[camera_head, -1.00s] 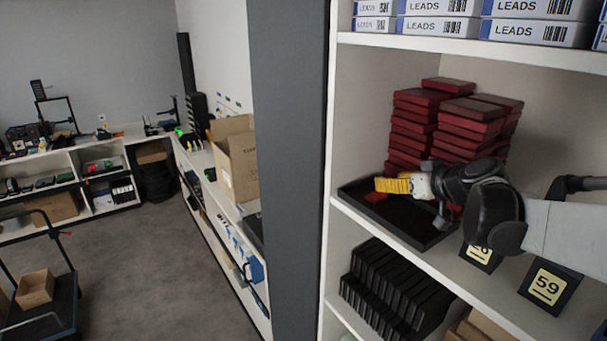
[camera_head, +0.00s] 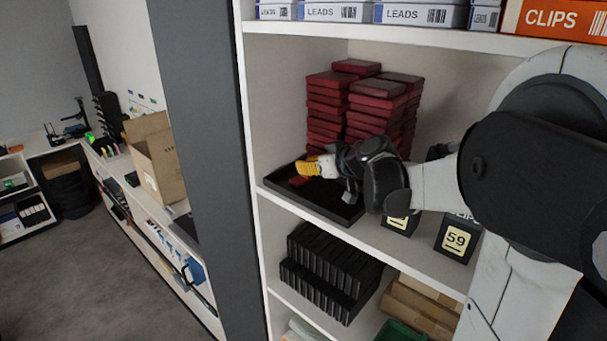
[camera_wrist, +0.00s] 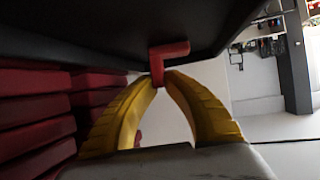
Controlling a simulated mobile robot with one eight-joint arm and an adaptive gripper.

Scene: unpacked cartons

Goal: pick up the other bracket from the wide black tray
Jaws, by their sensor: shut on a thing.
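The wide black tray (camera_head: 325,212) lies on the middle shelf, in front of the red stacks. My gripper (camera_head: 303,168), with yellow fingers, reaches over the tray from the right. In the wrist view its fingertips (camera_wrist: 162,76) close together on a red, angled bracket (camera_wrist: 168,49). The dark tray (camera_wrist: 95,28) fills the top of that view, close to the bracket; I cannot tell whether they touch. In the head view, a small red piece (camera_head: 298,181) shows just under the fingertips. My wrist and arm hide the tray's right part.
Tall stacks of dark red boxes (camera_head: 352,105) stand right behind the tray. The shelf above holds LEADS boxes (camera_head: 418,15). A grey post (camera_head: 200,150) stands to the left.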

